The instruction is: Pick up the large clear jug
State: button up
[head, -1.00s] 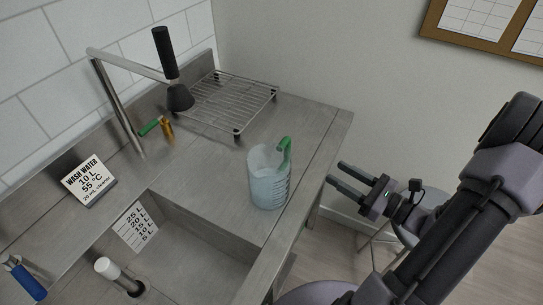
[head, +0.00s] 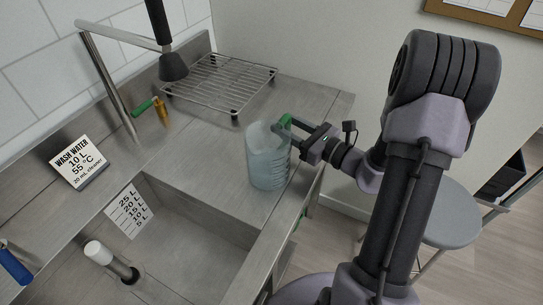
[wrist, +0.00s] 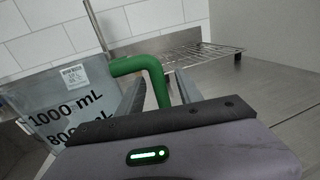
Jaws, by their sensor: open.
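The large clear jug (head: 266,165) stands upright on the steel counter, right of the sink. It has a green handle (head: 286,120) on its upper right side, and the handle also shows in the wrist view (wrist: 150,72). Printed volume marks such as 1000 mL show on the jug's wall in the wrist view (wrist: 60,105). My gripper (head: 290,131) is at the handle, coming from the right. In the wrist view its open fingers (wrist: 157,95) lie on either side of the green handle. I cannot tell whether either finger touches it.
A wire rack (head: 220,82) stands at the back of the counter. The sink (head: 180,225) with a white-topped drain plug (head: 105,255) is left of the jug. A faucet (head: 110,85) and a wash water sign (head: 78,162) are further left. A stool (head: 447,218) stands at right.

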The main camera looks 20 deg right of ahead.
grip_shut()
dwell(1.4)
